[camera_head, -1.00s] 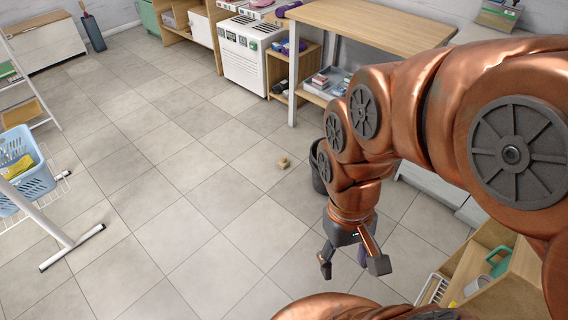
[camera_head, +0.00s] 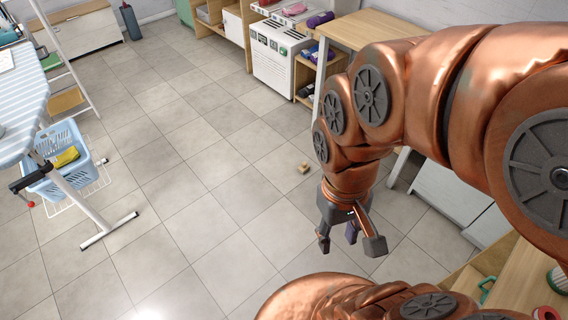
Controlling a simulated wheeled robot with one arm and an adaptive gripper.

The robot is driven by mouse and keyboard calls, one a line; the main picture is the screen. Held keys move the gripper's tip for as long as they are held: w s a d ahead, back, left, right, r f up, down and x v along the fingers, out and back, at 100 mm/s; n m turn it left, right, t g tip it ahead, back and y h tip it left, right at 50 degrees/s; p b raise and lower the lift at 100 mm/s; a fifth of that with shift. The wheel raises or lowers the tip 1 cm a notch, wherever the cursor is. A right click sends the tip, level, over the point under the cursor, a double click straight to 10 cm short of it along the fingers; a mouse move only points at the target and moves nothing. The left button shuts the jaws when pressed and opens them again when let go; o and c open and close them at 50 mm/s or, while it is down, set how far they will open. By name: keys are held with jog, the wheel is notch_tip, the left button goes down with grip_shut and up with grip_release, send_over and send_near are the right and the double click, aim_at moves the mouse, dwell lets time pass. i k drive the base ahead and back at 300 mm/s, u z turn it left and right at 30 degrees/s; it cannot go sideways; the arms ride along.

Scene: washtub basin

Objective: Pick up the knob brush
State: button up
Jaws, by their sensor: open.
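A small tan wooden block-like object (camera_head: 304,168) lies on the tiled floor near the middle of the view. It looks like the knob brush, but it is too small to make out its bristles. My gripper (camera_head: 349,243) hangs with its fingers spread, empty, nearer to me and to the lower right of the brush in the picture. Open floor shows around the brush, and nothing touches it.
An ironing board (camera_head: 22,100) and a blue basket (camera_head: 58,185) on a white frame stand at left. A white heater-like cabinet (camera_head: 280,60) and a wooden table (camera_head: 375,28) stand at the back. Wooden shelving (camera_head: 520,280) is at lower right. The middle floor is clear.

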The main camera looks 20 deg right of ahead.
aim_at(304, 167)
jog(key=u, duration=0.85)
jog(key=i, duration=1.65)
jog(key=z, duration=0.8)
jog(key=i, duration=0.45)
jog(key=z, duration=0.45)
